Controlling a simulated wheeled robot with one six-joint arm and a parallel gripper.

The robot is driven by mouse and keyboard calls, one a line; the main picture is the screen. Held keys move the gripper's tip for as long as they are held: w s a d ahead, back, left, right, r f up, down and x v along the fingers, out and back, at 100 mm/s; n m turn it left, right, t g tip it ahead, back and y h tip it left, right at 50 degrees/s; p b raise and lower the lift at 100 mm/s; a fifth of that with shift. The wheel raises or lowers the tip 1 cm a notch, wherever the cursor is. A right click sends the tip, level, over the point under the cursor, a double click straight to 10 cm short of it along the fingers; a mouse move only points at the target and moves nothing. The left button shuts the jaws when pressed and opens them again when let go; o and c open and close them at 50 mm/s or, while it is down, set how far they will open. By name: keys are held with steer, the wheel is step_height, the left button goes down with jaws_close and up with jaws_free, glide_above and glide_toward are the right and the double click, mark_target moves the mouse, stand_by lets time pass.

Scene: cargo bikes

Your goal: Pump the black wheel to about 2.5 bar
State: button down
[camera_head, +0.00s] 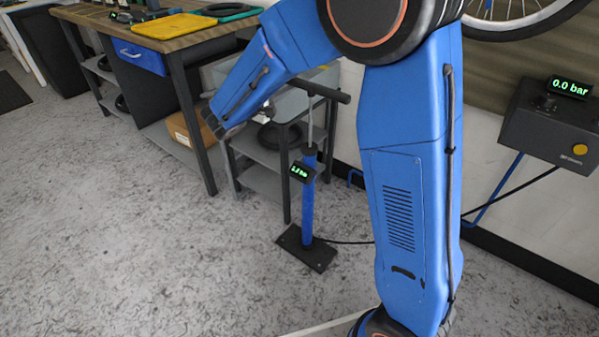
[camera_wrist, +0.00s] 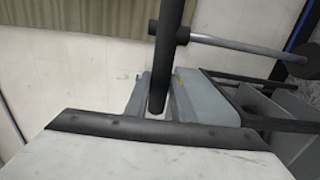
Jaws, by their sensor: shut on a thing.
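A floor pump (camera_head: 308,200) with a blue barrel stands upright on a dark foot plate. Its rod is drawn up, with the black T-handle (camera_head: 335,94) well above the barrel. A small green display (camera_head: 300,172) on the barrel is lit, but its digits are too small to read surely. In the wrist view the handle (camera_wrist: 165,65) runs up and down close to the camera, its rod leading right. My gripper (camera_wrist: 158,118) is shut on the handle; its grip is largely hidden, and my arm covers it in the head view.
A wall box (camera_head: 545,125) at right reads 0.0 bar. A grey cart (camera_head: 265,155) stands behind the pump, and a workbench (camera_head: 180,40) is at left. A spoked wheel (camera_head: 510,15) shows partly at top right. A black hose (camera_head: 345,241) leaves the pump foot. Floor at front left is clear.

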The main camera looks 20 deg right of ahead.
step_height(320, 180, down, 16)
step_height(320, 180, up, 15)
steer(key=shift+r, duration=0.15)
stand_by(1.1)
step_height(320, 180, down, 15)
steer(key=c, duration=1.8)
jaws_free()
steer(key=shift+f, duration=0.35)
steer(key=o, duration=0.6)
steer(key=shift+r, duration=0.1)
steer(key=shift+o, duration=0.2)
steer(key=shift+a, duration=0.1)
